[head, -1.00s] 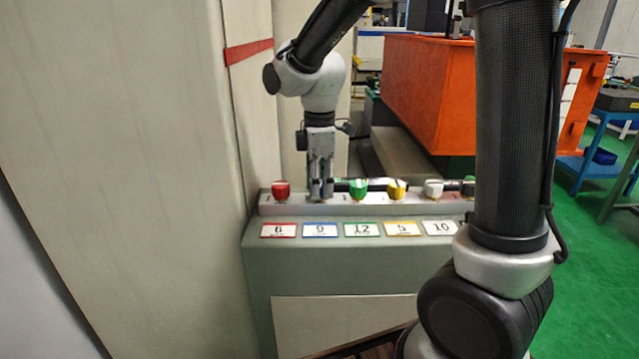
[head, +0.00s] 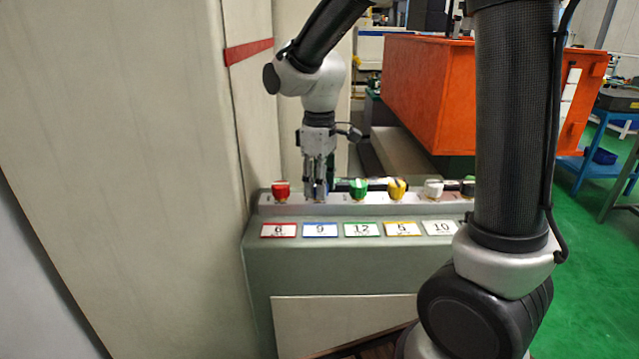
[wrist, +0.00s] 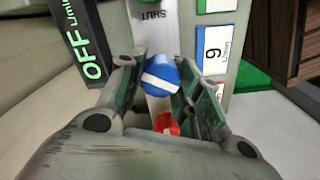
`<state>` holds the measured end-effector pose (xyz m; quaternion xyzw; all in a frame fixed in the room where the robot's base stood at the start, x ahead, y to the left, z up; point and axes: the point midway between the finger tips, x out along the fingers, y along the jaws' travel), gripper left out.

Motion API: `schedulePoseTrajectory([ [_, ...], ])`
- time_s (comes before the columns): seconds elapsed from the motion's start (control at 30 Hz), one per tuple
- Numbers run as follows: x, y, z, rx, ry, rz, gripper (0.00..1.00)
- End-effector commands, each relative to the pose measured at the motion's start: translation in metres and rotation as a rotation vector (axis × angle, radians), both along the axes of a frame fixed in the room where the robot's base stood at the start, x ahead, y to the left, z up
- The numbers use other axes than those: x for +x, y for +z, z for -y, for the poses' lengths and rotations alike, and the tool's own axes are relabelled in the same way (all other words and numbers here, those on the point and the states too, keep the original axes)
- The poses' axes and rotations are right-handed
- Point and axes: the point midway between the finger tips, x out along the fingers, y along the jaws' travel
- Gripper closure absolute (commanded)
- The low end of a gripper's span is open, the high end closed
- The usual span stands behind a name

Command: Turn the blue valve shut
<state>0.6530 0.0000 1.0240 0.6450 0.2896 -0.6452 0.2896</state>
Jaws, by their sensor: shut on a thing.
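The blue valve (wrist: 160,76) is a round blue knob with a white stripe. In the wrist view it sits between the two fingers of my gripper (wrist: 163,90), and its stripe slants slightly down to the right. The word SHUT is printed on the panel beyond it. In the head view my gripper (head: 317,194) points straight down, shut on the blue valve, above the blue-edged label 9 (head: 320,230). The fingers mostly hide the knob there.
On the same panel (head: 290,209), a red knob (head: 281,190) stands close on the left, a green knob (head: 358,188) on the right, then yellow (head: 397,189) and white (head: 433,188) ones. A tall pale wall (head: 130,130) rises at the left. An orange bin (head: 430,95) stands behind.

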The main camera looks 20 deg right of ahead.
Motion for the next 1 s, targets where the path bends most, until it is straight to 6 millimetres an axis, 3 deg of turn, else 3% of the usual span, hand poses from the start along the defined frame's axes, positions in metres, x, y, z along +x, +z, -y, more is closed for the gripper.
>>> schedulePoseTrajectory([
  [1.0, 0.0006, 0.0004, 0.0002, 0.001, -0.884, 0.002, 0.90],
])
